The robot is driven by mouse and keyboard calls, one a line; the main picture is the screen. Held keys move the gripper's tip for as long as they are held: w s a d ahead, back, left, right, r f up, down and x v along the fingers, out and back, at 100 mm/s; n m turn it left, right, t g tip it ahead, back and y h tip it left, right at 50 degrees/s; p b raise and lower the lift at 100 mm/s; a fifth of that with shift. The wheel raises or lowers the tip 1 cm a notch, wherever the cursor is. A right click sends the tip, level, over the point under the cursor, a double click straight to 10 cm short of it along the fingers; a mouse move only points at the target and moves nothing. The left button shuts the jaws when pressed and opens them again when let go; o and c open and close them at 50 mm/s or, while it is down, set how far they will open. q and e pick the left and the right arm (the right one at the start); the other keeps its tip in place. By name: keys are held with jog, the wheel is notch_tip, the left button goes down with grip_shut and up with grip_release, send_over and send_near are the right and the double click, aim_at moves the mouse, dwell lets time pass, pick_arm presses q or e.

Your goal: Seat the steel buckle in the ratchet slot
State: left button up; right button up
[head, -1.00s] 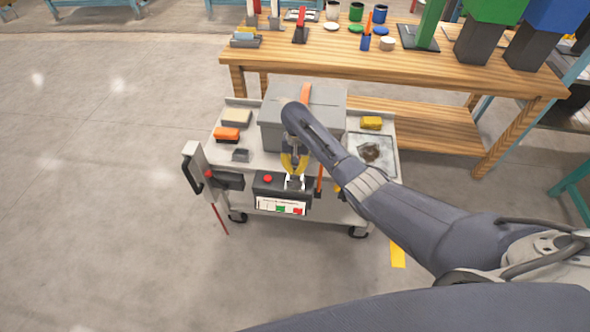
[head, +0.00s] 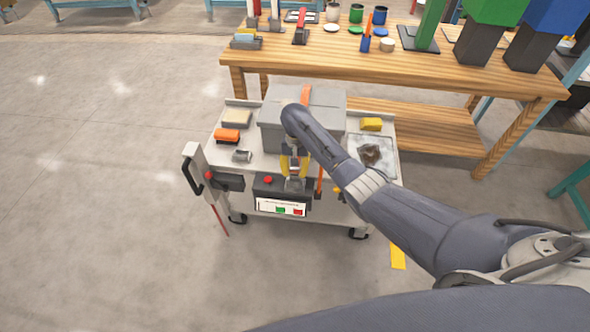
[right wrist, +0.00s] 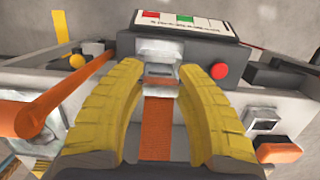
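In the right wrist view the steel buckle (right wrist: 160,72), on an orange strap (right wrist: 156,128), lies at the near side of the steel ratchet (right wrist: 157,47). I cannot tell how deep it sits in the slot. The ratchet is on the front of a dark panel box (right wrist: 190,22). My right gripper (right wrist: 162,67) has its two yellow fingers apart, one on each side of the buckle and strap. In the head view this gripper (head: 294,166) points down over the ratchet (head: 295,184). My left gripper is not in view.
The grey case (head: 270,122) stands on the cart (head: 217,150). An orange brush (head: 228,135), a small metal piece (head: 241,156), a yellow block (head: 371,124) and a red button (head: 268,180) are nearby. A wooden bench (head: 330,65) is behind; open floor lies left.

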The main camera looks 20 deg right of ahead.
notch_tip(320, 180, up, 12)
jog(key=w, duration=0.2)
jog(key=s+a+f+n+t+y, duration=0.2)
jog(key=s+a+n+t+y, duration=0.15)
jog(key=a+t, duration=0.6)
jog(key=s+d+f+g+h, duration=0.1)
jog(key=s+d+f, duration=0.2)
jog(key=s+f, duration=0.65)
jog(key=s+d+f+g+h, duration=0.1)
jog(key=s+d+f, duration=0.25)
jog(key=f, duration=1.15)
jog(key=s+d+f+g+h, duration=0.1)
jog(key=s+d+f, duration=0.2)
jog(key=s+f, duration=0.65)
jog(key=s+d+f+n+g, duration=0.1)
jog(key=s+f, duration=0.5)
jog(key=s, duration=0.6)
jog(key=s+d+f+n+g+h, duration=0.1)
jog(key=s+d+f+n, duration=0.1)
jog(key=s+f, duration=0.5)
jog(key=s+d+f+n+g, duration=0.1)
jog(key=s+d+f, duration=0.3)
jog(key=s, duration=1.4)
notch_tip(320, 180, down, 2)
jog(key=shift+f+n, duration=0.25)
jog(key=shift+n, duration=0.4)
